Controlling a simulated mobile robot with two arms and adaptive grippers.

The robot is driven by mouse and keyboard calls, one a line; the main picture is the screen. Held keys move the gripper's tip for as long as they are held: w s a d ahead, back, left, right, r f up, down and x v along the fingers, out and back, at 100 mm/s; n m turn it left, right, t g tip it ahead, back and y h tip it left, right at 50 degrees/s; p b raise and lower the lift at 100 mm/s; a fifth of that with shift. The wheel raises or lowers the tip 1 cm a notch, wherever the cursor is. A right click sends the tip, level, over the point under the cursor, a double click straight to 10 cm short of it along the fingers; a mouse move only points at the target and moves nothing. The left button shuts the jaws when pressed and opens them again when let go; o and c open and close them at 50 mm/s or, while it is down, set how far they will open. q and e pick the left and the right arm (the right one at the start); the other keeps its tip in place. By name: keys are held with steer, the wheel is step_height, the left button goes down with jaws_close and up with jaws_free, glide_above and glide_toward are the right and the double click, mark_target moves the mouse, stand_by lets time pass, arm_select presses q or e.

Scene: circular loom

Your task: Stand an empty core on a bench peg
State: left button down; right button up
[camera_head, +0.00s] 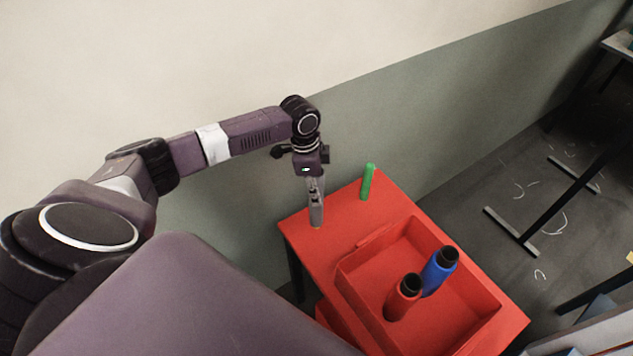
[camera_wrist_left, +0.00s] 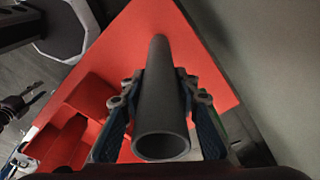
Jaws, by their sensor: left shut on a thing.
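My left gripper (camera_head: 316,188) is above the far left part of the red bench (camera_head: 345,214), pointing down. It is shut on a dark grey hollow core (camera_wrist_left: 163,95), gripped between its two fingers in the left wrist view. The core's open near end faces that camera, and its far end points at the red bench top. In the head view the core (camera_head: 316,214) looks upright.
A green upright cylinder (camera_head: 367,182) stands at the bench's far edge, right of my gripper. A red tray (camera_head: 372,243) nearer holds a red spool (camera_head: 402,299) and a blue spool (camera_head: 439,272), both with dark tops. The wall is behind. Bare bench lies between core and tray.

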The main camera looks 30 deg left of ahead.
arm_select(q)
steer(key=shift+f, duration=0.15)
steer(key=shift+f, duration=0.3)
steer(key=c, duration=1.4)
jaws_free()
steer(key=shift+r, duration=0.1)
step_height(320, 180, up, 12)
steer(key=a, duration=0.1)
steer(key=shift+s+a, duration=0.2)
steer(key=shift+s, duration=0.25)
